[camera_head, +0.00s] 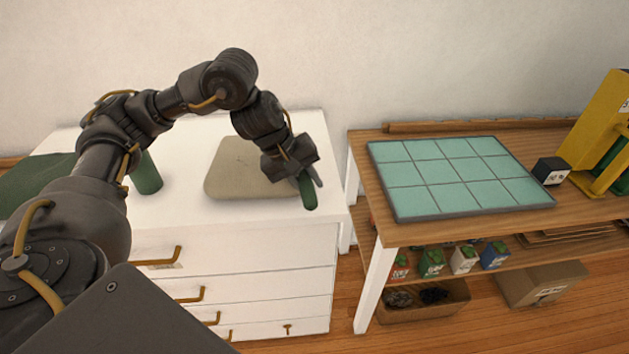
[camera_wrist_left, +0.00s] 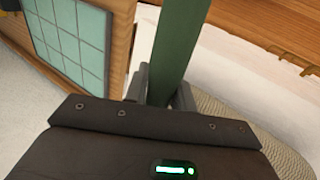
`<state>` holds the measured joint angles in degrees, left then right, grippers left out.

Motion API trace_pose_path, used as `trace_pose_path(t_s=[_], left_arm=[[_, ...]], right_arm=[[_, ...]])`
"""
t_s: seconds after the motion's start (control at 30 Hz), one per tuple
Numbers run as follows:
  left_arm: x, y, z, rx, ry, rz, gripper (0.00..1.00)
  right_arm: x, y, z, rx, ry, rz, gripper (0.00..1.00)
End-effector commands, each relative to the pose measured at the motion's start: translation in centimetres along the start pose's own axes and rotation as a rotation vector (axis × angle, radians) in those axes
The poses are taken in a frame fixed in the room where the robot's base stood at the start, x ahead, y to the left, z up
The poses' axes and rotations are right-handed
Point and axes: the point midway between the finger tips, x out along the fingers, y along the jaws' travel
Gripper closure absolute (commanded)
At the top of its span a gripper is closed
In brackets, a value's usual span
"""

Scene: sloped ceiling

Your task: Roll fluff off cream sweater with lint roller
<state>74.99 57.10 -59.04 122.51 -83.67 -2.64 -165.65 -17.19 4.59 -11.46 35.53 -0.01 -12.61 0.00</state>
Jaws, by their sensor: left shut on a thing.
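The cream sweater (camera_head: 232,172) lies folded flat on the white dresser; its ribbed knit also shows at the lower right of the left wrist view (camera_wrist_left: 288,152). My left gripper (camera_head: 308,179) is over the dresser top at the sweater's right edge, pointing down. It is shut on a green bar-like thing (camera_head: 308,195), which looks like the lint roller's handle; it also shows between the fingers in the left wrist view (camera_wrist_left: 185,40). The roller head cannot be made out. No fluff can be made out on the sweater. My right gripper is not in view.
The white dresser (camera_head: 250,250) also holds a green cylinder (camera_head: 147,175) and a dark green cloth-like thing (camera_head: 38,180), partly behind my left arm. To the right, a wooden table (camera_head: 440,231) carries a teal gridded mat (camera_head: 455,175) and a black box (camera_head: 550,171).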

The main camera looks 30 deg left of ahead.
Motion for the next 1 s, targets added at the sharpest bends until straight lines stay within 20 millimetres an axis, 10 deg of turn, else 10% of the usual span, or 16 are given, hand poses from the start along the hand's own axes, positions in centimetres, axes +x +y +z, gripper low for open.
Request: trace_pose_path(t_s=[1.0], left_arm=[[-1.9, -3.9, 0.0, -0.001, 0.003, 0.001, 1.0]], right_arm=[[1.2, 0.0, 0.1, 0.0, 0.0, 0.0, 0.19]])
